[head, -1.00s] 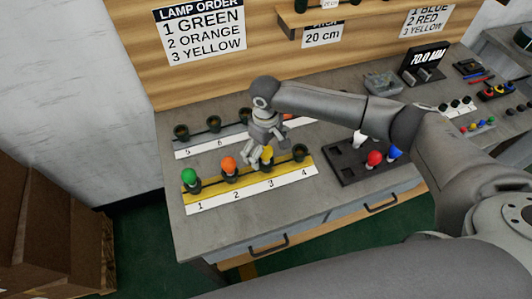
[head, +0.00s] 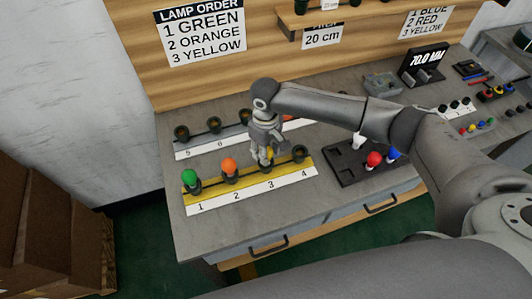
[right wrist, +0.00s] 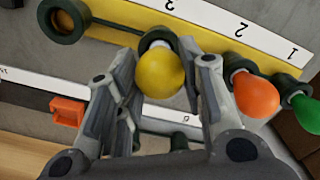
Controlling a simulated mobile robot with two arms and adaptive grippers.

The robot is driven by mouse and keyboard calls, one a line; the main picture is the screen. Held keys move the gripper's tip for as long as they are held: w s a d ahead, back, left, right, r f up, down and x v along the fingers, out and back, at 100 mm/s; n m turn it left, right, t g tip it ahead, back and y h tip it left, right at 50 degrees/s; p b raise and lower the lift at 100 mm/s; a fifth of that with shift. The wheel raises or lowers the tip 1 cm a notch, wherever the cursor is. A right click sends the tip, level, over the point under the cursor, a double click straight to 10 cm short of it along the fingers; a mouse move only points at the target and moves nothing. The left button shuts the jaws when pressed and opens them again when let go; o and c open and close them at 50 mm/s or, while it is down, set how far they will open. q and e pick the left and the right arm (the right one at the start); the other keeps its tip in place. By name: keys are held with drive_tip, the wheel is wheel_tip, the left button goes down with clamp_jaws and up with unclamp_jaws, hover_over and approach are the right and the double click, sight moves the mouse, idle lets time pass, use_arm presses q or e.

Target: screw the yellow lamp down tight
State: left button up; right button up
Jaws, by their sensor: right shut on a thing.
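The yellow lamp (right wrist: 160,73) sits upright in the socket at number 3 on the yellow-striped front strip; its lower part is partly hidden. My right gripper (right wrist: 165,92) reaches down from above with a finger on each side of the bulb, shut on it. In the head view, the yellow lamp (head: 270,153) shows only as a small patch beside the fingers of the gripper (head: 265,159). Whether the lamp is fully seated cannot be told. My left gripper is not in view.
The green lamp (head: 190,177) and orange lamp (head: 229,166) stand in sockets 1 and 2, close left. Socket 4 (head: 299,152) stands right. A back row of dark sockets (head: 214,124) lies behind. A dark tray (head: 346,162) holds white, red and blue lamps at right.

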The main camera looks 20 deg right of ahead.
idle(0.4)
drive_tip(key=m+p, duration=0.1)
drive_tip(key=p, duration=0.1)
drive_tip(key=m+p, duration=0.2)
drive_tip(key=shift+r+p, duration=0.3)
drive_tip(key=shift+p, duration=0.05)
drive_tip(key=shift+f+m+p, duration=0.15)
drive_tip(key=shift+m+p, duration=0.4)
drive_tip(key=shift+m, duration=0.15)
drive_tip(key=shift+f, duration=0.2)
drive_tip(key=m+p, duration=0.3)
drive_tip(key=shift+r, duration=0.3)
drive_tip(key=shift+f+m+p, duration=0.15)
drive_tip(key=shift+m+p, duration=0.6)
drive_tip(key=shift+m, duration=0.05)
drive_tip(key=shift+f, duration=0.15)
